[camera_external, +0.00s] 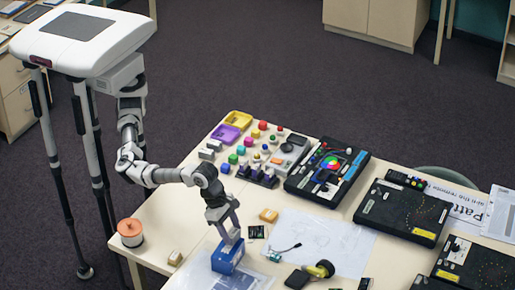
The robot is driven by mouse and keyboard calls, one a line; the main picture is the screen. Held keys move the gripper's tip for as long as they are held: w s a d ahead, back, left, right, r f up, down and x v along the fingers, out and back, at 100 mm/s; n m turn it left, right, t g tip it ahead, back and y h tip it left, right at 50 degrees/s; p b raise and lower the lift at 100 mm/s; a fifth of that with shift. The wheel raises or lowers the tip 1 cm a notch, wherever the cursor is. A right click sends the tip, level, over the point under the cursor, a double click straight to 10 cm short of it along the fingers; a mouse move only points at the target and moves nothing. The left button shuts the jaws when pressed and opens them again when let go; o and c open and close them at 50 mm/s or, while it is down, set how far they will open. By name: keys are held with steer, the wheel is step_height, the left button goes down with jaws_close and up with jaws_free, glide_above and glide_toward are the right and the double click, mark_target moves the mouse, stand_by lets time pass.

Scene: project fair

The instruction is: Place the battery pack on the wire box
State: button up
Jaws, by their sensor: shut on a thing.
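My gripper (231,235) points down at the front middle of the table, directly over a blue box (226,262), which I take to be the wire box. The gripper is shut on a small grey block, which looks like the battery pack. The block and the fingertips are hard to tell apart. The block's lower end is at the top of the blue box; I cannot tell whether it touches. The blue box stands upright on a clear plastic sheet.
A copper-coloured spool (130,232) stands at the table's left edge. A small tan block (175,258) and an orange block (268,215) lie near the arm. A white paper sheet (325,240), a wired part (280,253) and a black device (298,279) lie to the right.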

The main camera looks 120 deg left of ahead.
steer(key=shift+f, duration=0.3)
steer(key=shift+f, duration=0.2)
steer(key=o, duration=1)
steer(key=shift+r, duration=0.25)
steer(key=b+v, duration=0.2)
steer(key=v, duration=1)
steer(key=shift+b, duration=0.35)
